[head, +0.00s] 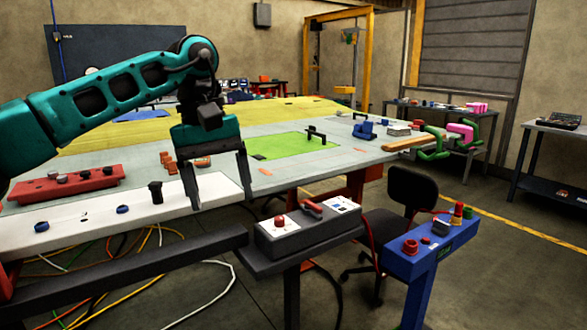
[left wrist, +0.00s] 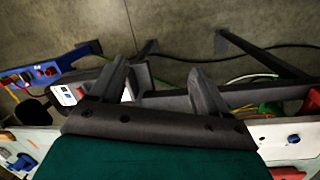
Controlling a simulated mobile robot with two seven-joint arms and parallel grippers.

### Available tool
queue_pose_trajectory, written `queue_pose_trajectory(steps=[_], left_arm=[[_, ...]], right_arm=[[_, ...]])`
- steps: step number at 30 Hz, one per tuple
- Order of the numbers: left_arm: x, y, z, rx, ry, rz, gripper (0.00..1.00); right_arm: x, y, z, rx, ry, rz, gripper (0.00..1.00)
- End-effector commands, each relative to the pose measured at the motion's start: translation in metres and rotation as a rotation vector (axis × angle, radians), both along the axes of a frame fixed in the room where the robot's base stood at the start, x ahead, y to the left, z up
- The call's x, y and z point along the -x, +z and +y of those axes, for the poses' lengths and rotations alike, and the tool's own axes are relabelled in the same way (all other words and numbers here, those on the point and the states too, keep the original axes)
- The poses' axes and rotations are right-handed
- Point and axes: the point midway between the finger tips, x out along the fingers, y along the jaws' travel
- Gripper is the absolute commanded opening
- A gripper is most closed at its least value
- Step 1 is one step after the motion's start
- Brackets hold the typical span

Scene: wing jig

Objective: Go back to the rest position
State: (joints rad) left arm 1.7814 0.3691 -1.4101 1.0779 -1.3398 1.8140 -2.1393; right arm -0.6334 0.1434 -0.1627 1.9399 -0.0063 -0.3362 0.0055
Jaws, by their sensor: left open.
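My left gripper (head: 221,203) comes in from the left on a teal arm in the head view. It points down over the front edge of the work table, above the white strip (head: 100,226). Its two dark fingers are apart with nothing between them. In the left wrist view the open fingers (left wrist: 160,82) reach over the table edge, with the floor and dark rails beyond. My right gripper is not in either view.
A grey control box (head: 308,232) with a red button stands right of the gripper. A blue stand (head: 425,262) and a black chair (head: 412,195) are further right. A red block (head: 65,186), a black knob (head: 155,191) and blue caps (head: 123,209) sit on the table. Cables lie below.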

Motion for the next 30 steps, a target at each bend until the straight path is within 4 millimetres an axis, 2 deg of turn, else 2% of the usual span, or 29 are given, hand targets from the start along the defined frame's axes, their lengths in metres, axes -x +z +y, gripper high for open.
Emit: queue_pose_trajectory(steps=[1,3,9,12,16,19,23,26,30], left_arm=[[0.004,-0.019,-0.017,0.061,0.013,0.038,0.76],[0.011,-0.039,-0.041,0.153,0.044,0.092,0.76],[0.046,-0.088,-0.12,0.469,0.202,0.346,0.76],[0.067,-0.099,-0.156,0.637,0.329,0.535,0.76],[0.088,-0.102,-0.189,0.827,0.524,0.82,0.76],[0.095,-0.1,-0.203,0.948,0.691,1.066,0.76],[0.094,-0.098,-0.206,1.067,0.922,1.415,0.76],[0.087,-0.103,-0.197,1.131,1.106,1.703,0.76],[0.072,-0.124,-0.171,1.178,1.36,2.13,0.76]], right_arm=[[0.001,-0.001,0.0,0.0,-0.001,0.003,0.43],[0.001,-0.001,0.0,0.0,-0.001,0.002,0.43],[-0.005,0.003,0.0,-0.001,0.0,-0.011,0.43],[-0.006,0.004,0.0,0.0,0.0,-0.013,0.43],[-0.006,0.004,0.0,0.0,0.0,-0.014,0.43],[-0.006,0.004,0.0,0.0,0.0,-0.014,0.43],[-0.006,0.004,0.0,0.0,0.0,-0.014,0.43],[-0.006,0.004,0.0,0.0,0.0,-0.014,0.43],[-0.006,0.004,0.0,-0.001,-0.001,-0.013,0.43]])
